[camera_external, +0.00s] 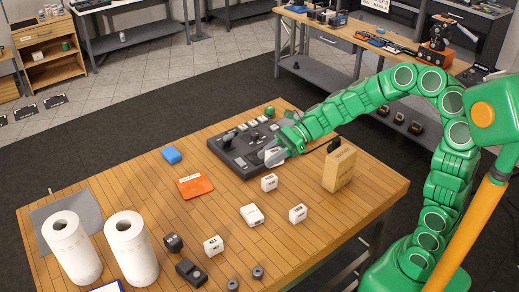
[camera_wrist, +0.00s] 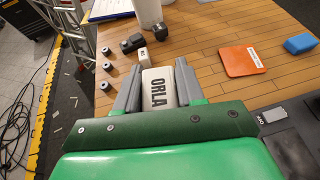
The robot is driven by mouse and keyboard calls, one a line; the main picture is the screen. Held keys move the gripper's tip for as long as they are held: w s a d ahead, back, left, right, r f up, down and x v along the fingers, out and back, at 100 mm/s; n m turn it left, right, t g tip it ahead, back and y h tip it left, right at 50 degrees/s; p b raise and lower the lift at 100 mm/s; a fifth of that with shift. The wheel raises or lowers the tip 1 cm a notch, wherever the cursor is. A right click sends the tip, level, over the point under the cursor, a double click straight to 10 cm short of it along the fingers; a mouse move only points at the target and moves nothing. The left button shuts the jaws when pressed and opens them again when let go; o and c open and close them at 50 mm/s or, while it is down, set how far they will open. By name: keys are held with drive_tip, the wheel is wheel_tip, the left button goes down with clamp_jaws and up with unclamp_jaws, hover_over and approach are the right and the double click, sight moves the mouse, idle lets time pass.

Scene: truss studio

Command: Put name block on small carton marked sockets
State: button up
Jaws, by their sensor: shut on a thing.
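My gripper (camera_external: 275,155) is at the right edge of a dark tray on the wooden table. In the wrist view its fingers (camera_wrist: 159,68) are shut on a white name block (camera_wrist: 158,88) that reads ORLA. In the external view the held block is small and partly hidden by the gripper.
Several white blocks, one (camera_external: 269,182) close in front of my gripper, lie on the table. The dark tray (camera_external: 222,152) holds small items. An orange book (camera_external: 194,186), a blue block (camera_external: 171,155) and two paper rolls (camera_external: 128,240) stand left. The front right tabletop is mostly clear.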

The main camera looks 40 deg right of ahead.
drive_tip(key=s+d+r+t, duration=0.1)
drive_tip(key=s+d+r, duration=0.15)
drive_tip(key=d, duration=0.45)
drive_tip(key=s+d+r, duration=0.2)
drive_tip(key=d+r, duration=0.1)
drive_tip(key=d, duration=0.5)
drive_tip(key=s+d+r+m+t, duration=0.2)
drive_tip(key=s+d+m, duration=0.1)
drive_tip(key=s+d, duration=1.05)
hover_over(338, 153)
drive_tip(key=s, duration=0.2)
drive_tip(key=shift+h, duration=0.3)
drive_tip(key=f, duration=0.8)
drive_tip(key=shift+w+a+f, duration=0.1)
drive_tip(key=shift+w+f, duration=0.1)
drive_tip(key=shift+w, duration=0.05)
drive_tip(key=shift+w+f, duration=0.65)
drive_tip(key=shift+f, duration=1.7)
drive_tip(key=shift+f, duration=0.15)
